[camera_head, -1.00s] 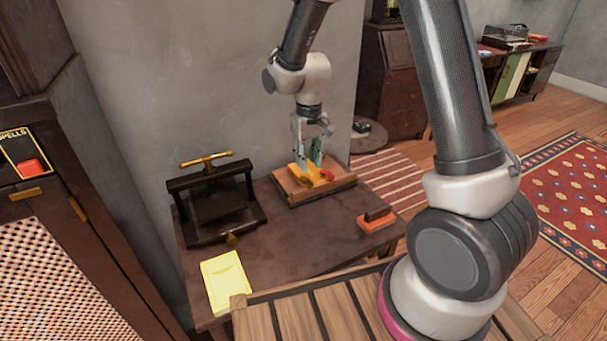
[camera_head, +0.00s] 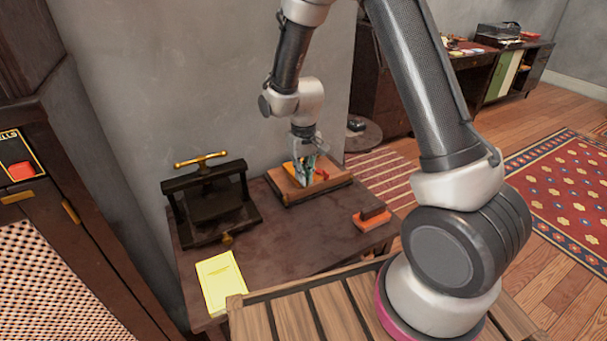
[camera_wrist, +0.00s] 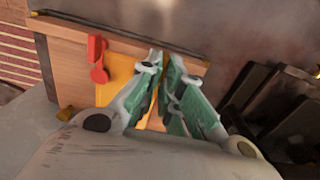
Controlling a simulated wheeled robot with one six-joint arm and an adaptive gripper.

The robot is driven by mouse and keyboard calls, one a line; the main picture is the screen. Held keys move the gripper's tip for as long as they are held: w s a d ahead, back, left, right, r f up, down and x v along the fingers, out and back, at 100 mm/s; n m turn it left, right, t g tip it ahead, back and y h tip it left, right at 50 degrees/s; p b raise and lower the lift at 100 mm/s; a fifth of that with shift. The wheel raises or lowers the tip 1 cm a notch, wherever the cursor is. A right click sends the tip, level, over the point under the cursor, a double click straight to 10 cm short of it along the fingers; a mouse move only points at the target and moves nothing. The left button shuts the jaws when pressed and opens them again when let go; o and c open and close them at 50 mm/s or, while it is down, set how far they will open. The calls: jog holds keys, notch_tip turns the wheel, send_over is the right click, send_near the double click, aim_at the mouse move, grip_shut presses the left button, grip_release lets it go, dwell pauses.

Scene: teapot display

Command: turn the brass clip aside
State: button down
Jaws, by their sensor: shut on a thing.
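My gripper (camera_head: 307,166) points down into a shallow wooden tray (camera_head: 325,186) on the dark table. In the wrist view my gripper (camera_wrist: 163,62) has its green-padded fingers drawn together at the tips, at the tray's edge. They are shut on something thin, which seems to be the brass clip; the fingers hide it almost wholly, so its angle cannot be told. A yellow-orange panel (camera_wrist: 116,75) lies in the tray (camera_wrist: 60,60) beside the fingers, with a red piece (camera_wrist: 97,60) left of them.
A dark press (camera_head: 207,200) with a brass handle stands left of the tray on the table (camera_head: 290,235). A grey wall stands behind.

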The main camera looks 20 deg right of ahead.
jog(key=shift+n, duration=0.3)
jog(key=n, duration=0.4)
jog(key=shift+a+n, duration=0.2)
jog(key=shift+n, duration=0.1)
jog(key=n, duration=0.5)
jog(key=shift+s+a, duration=0.15)
jog(key=shift+s, duration=0.1)
jog(key=n, duration=0.4)
jog(key=shift+s, duration=0.1)
jog(key=shift+s+n, duration=0.15)
jog(key=shift+n, duration=1.75)
jog(key=c, duration=1.6)
grip_release()
